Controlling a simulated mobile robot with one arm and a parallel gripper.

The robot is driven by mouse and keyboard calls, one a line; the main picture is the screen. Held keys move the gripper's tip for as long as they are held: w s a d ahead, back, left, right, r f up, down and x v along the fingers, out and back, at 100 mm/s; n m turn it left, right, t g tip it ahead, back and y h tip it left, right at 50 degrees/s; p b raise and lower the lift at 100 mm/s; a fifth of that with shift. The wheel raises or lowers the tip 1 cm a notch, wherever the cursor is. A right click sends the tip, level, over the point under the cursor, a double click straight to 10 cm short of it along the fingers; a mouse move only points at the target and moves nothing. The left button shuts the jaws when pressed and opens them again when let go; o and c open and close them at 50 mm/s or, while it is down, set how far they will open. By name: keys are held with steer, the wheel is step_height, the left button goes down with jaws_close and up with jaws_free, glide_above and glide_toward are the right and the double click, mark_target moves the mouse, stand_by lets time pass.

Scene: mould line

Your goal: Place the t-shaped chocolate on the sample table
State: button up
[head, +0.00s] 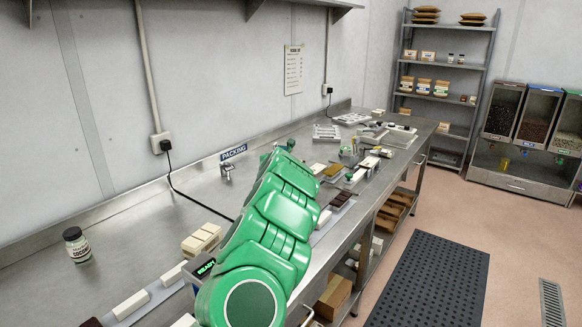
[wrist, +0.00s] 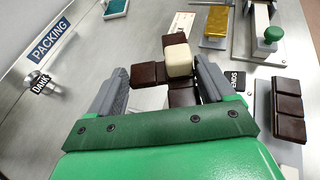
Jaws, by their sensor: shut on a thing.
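The t-shaped chocolate (wrist: 148,74) is in the wrist view, made of dark brown blocks with a cream-white block on top near its middle. My gripper (wrist: 162,66) has its two grey fingers on either side of it and is shut on it. The chocolate's lower end is partly hidden by my gripper's green body. In the head view my green arm reaches along the bench, and the chocolate cannot be made out there. I cannot tell which surface is the sample table.
The steel bench (head: 130,240) runs along the wall, with a PACKING sign (head: 233,152) and a coconut jar (head: 77,245). The wrist view shows a dark chocolate bar (wrist: 288,110), a gold bar (wrist: 217,22) and a green-knobbed tool (wrist: 273,34). Shelves (head: 445,75) stand beyond; the floor mat (head: 430,285) is clear.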

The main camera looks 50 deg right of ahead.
steer(key=shift+s+a+r, duration=0.1)
steer(key=shift+s+a, duration=0.1)
steer(key=shift+a, duration=0.15)
steer(key=w+a+r+n+t+y, duration=0.1)
steer(key=w+a+r+n+t, duration=0.1)
steer(key=w+a, duration=0.85)
steer(key=w+a+r+n+t+y, duration=0.25)
steer(key=w+a, duration=0.25)
steer(key=a, duration=1)
steer(key=w+a+r+n+t+y, duration=0.1)
steer(key=w+a+r, duration=0.2)
steer(key=w+a, duration=0.7)
steer(key=s+a+n+t+y, duration=0.1)
steer(key=s+a+n+y, duration=0.15)
steer(key=a, duration=1.85)
steer(key=s+a+n, duration=0.1)
steer(key=s+a, duration=0.2)
steer(key=a, duration=0.5)
steer(key=s+a+f+n+t+y, duration=0.1)
steer(key=s+a, duration=0.3)
steer(key=a, duration=0.5)
steer(key=shift+s, duration=0.2)
